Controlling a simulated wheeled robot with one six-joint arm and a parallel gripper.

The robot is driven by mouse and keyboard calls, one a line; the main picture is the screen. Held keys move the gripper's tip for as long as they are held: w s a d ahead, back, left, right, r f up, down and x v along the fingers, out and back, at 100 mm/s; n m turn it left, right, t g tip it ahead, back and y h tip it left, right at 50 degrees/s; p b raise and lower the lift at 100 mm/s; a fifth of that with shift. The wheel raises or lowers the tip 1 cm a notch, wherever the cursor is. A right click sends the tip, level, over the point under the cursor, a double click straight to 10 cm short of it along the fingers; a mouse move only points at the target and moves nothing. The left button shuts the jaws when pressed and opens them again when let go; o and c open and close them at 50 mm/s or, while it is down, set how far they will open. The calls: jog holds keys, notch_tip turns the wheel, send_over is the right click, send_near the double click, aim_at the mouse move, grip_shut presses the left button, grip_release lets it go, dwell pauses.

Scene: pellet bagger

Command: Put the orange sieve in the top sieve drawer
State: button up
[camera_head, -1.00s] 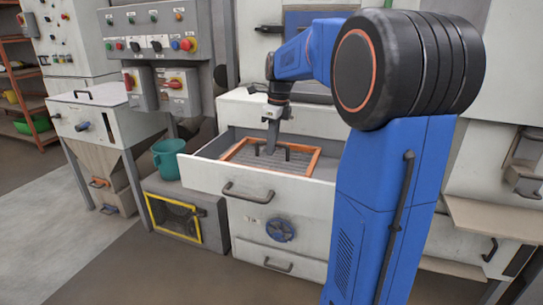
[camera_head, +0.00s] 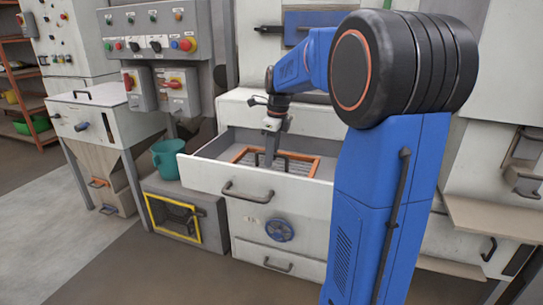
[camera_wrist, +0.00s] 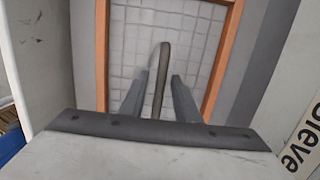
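The orange sieve (camera_head: 318,167), an orange frame around a pale mesh, lies inside the open top drawer (camera_head: 232,182), its rim below the drawer's front edge. It also shows in the wrist view (camera_wrist: 223,58). My gripper (camera_head: 270,160) reaches down into the drawer at the sieve. In the wrist view, its two grey fingers (camera_wrist: 160,85) stand apart on either side of a dark handle (camera_wrist: 164,60) of the sieve, with gaps showing between fingers and handle. The drawer's front wall hides the sieve's near lower part.
Below the top drawer is a front with a blue handwheel (camera_head: 281,229) and a lower drawer (camera_head: 280,262). A teal bucket (camera_head: 168,159) stands on a box with a yellow-framed window (camera_head: 172,218) at the left. My blue arm covers the drawer's right end.

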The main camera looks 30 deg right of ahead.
jog(key=shift+r, duration=0.1)
notch_tip(320, 180, up, 12)
jog(key=s, duration=0.1)
jog(key=shift+d, duration=0.45)
jog(key=shift+s, duration=0.1)
dwell(0.4)
